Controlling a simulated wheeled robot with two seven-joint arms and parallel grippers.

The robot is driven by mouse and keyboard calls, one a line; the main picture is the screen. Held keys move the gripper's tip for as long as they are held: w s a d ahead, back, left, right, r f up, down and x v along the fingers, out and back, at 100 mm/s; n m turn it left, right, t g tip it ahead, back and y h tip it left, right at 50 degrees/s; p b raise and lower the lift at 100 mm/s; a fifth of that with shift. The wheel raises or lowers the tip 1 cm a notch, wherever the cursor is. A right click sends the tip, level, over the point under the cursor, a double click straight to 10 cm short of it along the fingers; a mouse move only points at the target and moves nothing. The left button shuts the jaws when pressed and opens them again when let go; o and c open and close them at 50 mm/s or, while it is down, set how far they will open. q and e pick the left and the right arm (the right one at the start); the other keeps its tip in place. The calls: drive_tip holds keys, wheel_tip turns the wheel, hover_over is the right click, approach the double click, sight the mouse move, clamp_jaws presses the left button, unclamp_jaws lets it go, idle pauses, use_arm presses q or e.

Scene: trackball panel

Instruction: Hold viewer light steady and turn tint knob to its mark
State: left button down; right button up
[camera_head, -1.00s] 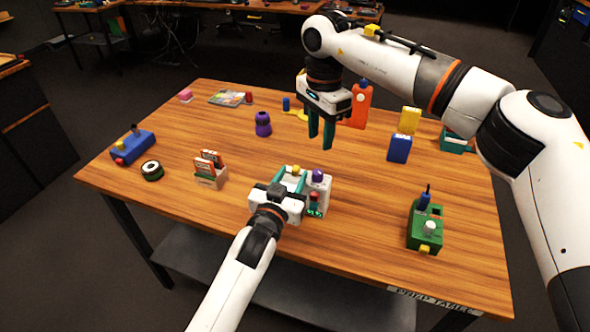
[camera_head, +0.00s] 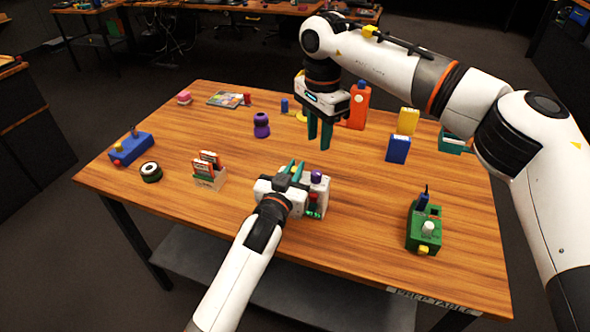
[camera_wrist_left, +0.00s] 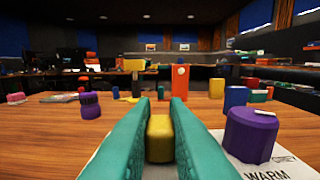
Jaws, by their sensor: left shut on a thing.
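The white viewer light box (camera_head: 325,188) sits near the middle front of the table, partly hidden by my left gripper. A purple round knob (camera_head: 316,176) stands on its top; in the left wrist view the purple knob (camera_wrist_left: 250,135) is right of the fingers, with "WARM" printed beside it. My left gripper (camera_head: 294,168) is shut on a yellow block (camera_wrist_left: 160,138), which shows between its teal fingers in the left wrist view. My right gripper (camera_head: 319,138) hangs above the table, apart from everything, its teal fingers open and empty. A red part (camera_head: 313,198) shows at the box's front.
A green device (camera_head: 424,232) stands to the right, a blue device (camera_head: 131,147) at far left. Purple (camera_head: 261,125), blue (camera_head: 398,148) and orange (camera_head: 357,107) objects stand behind.

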sight(316, 173)
drive_tip(key=s+r+n+t, duration=0.1)
drive_tip(key=s+n+t, duration=0.35)
drive_tip(key=n, duration=0.55)
drive_tip(key=x, duration=1.1)
drive_tip(key=shift+s+f, duration=0.15)
drive_tip(key=shift+f, duration=0.2)
drive_tip(key=shift+c, duration=0.5)
clamp_jaws()
